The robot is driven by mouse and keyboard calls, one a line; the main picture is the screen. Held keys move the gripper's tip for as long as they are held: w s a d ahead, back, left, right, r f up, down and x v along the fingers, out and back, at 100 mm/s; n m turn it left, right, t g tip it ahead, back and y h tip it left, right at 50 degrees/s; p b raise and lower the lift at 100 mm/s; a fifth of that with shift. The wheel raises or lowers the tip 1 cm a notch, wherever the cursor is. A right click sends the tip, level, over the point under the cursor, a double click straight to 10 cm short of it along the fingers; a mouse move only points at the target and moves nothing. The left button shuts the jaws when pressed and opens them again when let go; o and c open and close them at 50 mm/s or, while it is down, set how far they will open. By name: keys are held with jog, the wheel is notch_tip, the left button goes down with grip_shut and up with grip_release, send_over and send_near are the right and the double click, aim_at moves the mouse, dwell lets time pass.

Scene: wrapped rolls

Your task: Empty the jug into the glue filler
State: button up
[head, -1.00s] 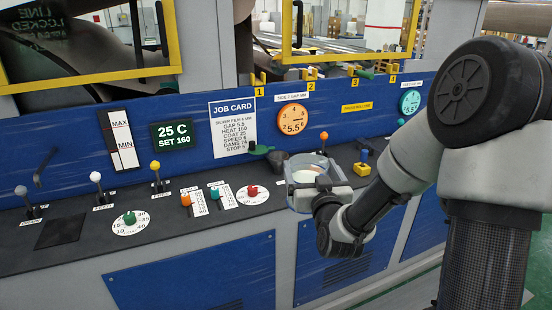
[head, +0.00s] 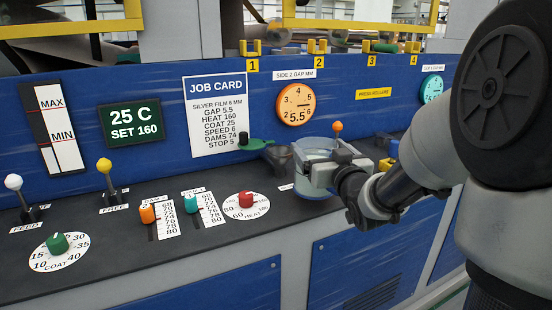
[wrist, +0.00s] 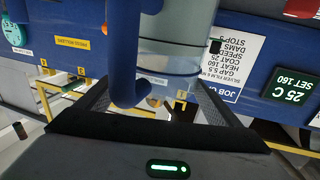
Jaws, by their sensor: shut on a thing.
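My gripper (head: 330,168) is shut on the clear jug (head: 316,148) and holds it about upright above the black console shelf. In the wrist view the jug body (wrist: 180,50) and its blue handle (wrist: 125,60) fill the space between and beyond the fingers. The jug's contents are hard to make out. A dark cup-like fitting (head: 281,160), which looks like the glue filler, is just left of the jug. A green-knobbed lid or lever (head: 256,143) is beside it. The inside of the fitting cannot be seen.
Coloured sliders and dials, such as the red heat knob (head: 246,199), sit on the shelf left of the jug. A small orange-topped lever (head: 337,128) stands just behind it. The blue panel carries a gauge (head: 295,104) and job card (head: 216,115).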

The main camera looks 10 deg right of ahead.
jog(key=shift+w+d+r, duration=0.1)
jog(key=shift+w, duration=0.2)
jog(key=shift+r, duration=0.1)
